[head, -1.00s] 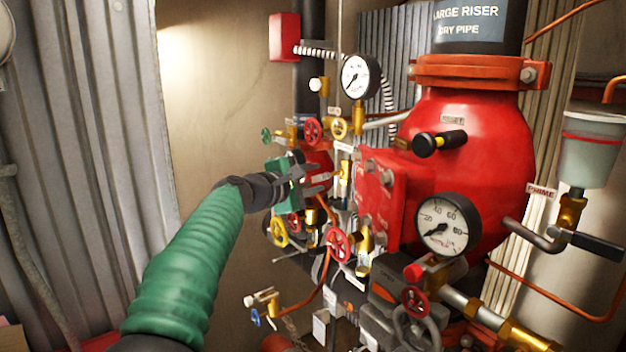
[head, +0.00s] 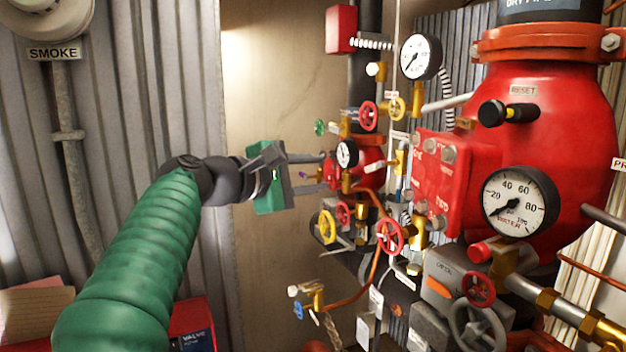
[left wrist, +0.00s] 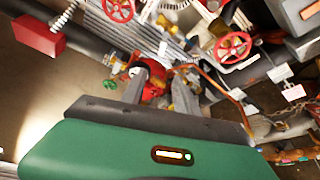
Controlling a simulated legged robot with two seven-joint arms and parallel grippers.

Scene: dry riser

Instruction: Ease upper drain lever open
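A small brass valve (head: 312,295) with a blue handle sits lower down. I cannot tell which handle is the upper drain lever. My right gripper is in neither view.
A small gauge (head: 346,154) and several handwheels, one yellow (head: 327,227) and one red (head: 389,236), crowd the piping. The large red riser valve (head: 545,130) stands at the right. Bare wall (head: 270,80) and corrugated panel lie left, with free room before them.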

